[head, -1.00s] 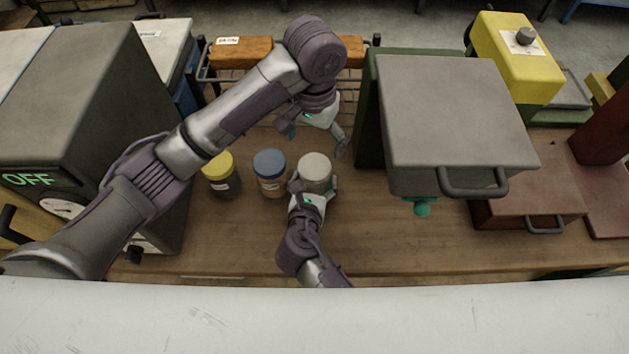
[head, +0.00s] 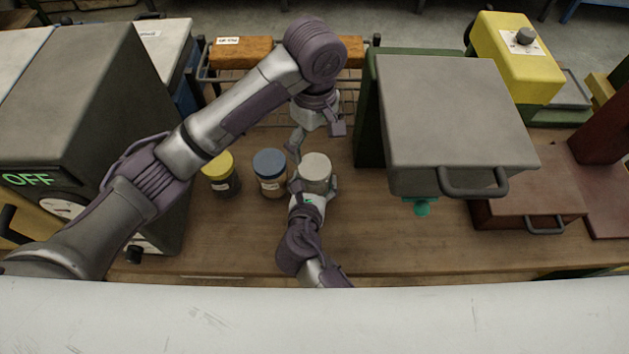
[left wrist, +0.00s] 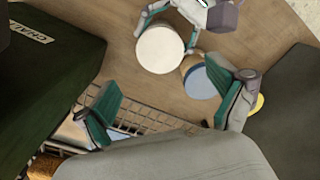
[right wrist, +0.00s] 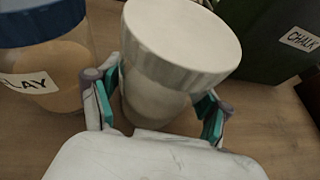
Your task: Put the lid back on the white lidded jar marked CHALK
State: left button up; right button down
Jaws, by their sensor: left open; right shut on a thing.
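The white jar (right wrist: 160,105) stands upright on the bench between the fingers of my right gripper (head: 315,186), which is shut around its body. A white lid with a ribbed edge (right wrist: 185,40) sits on top of the jar; I cannot tell how tight it is. It also shows in the head view (head: 314,167) and the left wrist view (left wrist: 160,48). No marking shows on the jar's visible side. My left gripper (head: 317,137) is open and empty, above and behind the jar, apart from the lid. Its spread fingers show in the left wrist view (left wrist: 168,105).
A blue-lidded jar (head: 270,186) stands just left of the white one, and a yellow-lidded jar (head: 222,184) further left. A green box with a CHALK label (right wrist: 265,40) stands to the right. A wire rack (head: 275,80) lies behind. The front of the bench (head: 400,245) is clear.

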aim_at(315, 166)
pick_arm(q)
jog(key=shift+f, duration=0.1)
jog(key=shift+f, duration=3.95)
jog(key=shift+c, duration=0.2)
jog(key=c, duration=1.2)
jog(key=shift+o, duration=0.2)
jog(key=m, duration=1.3)
jog(key=o, duration=1.3)
